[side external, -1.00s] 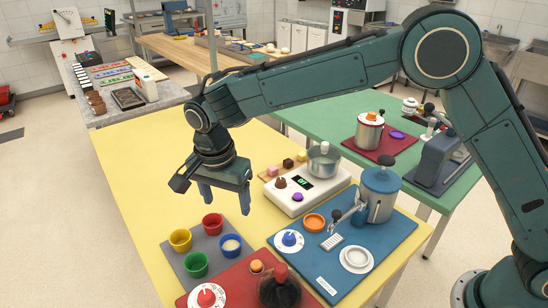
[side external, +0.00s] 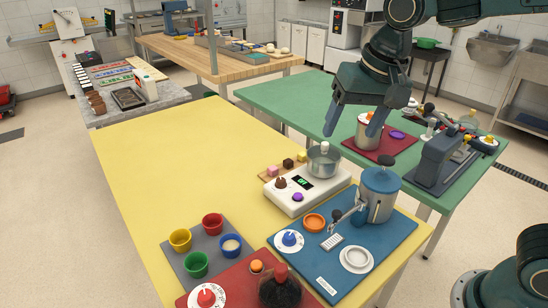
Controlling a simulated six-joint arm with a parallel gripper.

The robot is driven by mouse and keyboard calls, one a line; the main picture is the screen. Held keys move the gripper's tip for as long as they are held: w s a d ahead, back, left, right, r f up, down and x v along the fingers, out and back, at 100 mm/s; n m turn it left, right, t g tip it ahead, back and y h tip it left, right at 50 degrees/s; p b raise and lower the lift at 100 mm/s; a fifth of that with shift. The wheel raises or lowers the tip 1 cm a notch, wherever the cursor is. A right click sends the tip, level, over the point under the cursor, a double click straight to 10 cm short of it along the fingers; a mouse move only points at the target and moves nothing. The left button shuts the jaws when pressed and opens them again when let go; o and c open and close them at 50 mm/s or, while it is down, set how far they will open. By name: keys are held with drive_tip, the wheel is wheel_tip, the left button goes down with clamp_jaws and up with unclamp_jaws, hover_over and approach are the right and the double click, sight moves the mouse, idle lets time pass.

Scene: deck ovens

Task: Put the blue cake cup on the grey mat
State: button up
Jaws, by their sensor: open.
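The blue cake cup (side external: 230,251) stands upright on the right part of the grey mat (side external: 212,226), with pale filling inside it. A yellow cup (side external: 180,240), a red cup (side external: 213,224) and a green cup (side external: 196,264) stand on the same mat. My gripper (side external: 352,132) is open and empty, fingers pointing down, high at the upper right. It is well away from the blue cup and overlaps the steel pot in the picture.
A blue mat (side external: 395,248) carries a blue-lidded machine (side external: 379,194). A white scale (side external: 320,196) with a steel bowl (side external: 323,162) stands behind it. A red mat (side external: 238,283) lies in front. The yellow table (side external: 165,160) is clear at the back left.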

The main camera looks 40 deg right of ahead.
drive_tip(key=s+d+f+n+t, duration=0.1)
drive_tip(key=s+d+n, duration=0.1)
drive_tip(key=s, duration=0.6)
drive_tip(key=s+d+f+n+t, duration=0.1)
drive_tip(key=s+d+n, duration=0.2)
drive_tip(key=s+d, duration=0.2)
drive_tip(key=s, duration=0.3)
drive_tip(key=shift+c, duration=0.5)
